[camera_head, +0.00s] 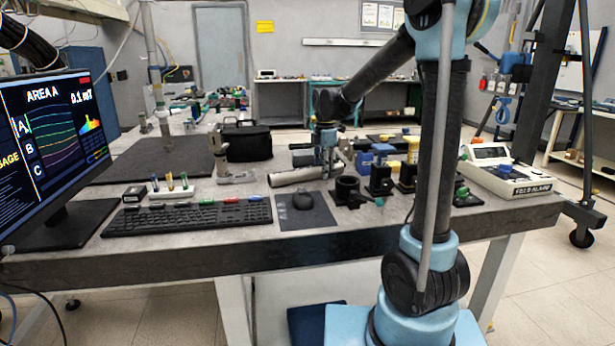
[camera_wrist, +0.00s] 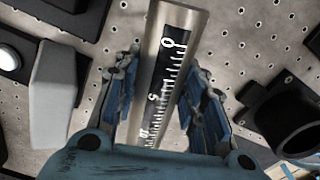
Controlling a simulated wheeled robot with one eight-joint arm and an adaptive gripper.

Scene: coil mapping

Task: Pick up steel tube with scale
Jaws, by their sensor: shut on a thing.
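The steel tube with scale (camera_head: 294,177) is a pale metal cylinder on or just above the perforated tabletop, behind the mouse pad. Its black scale strip with white numbers (camera_wrist: 169,62) faces up in the wrist view. My gripper (camera_head: 327,170) comes down over the tube's right part and hides it there. In the wrist view my gripper's blue-padded fingers (camera_wrist: 163,100) stand on both sides of the tube, shut on it. Whether the tube is clear of the table cannot be told.
A black ring-shaped holder (camera_head: 347,190) and a blue-topped block (camera_head: 380,172) stand right of the tube. A black bag (camera_head: 247,142) is behind, a white instrument (camera_head: 507,179) at the right.

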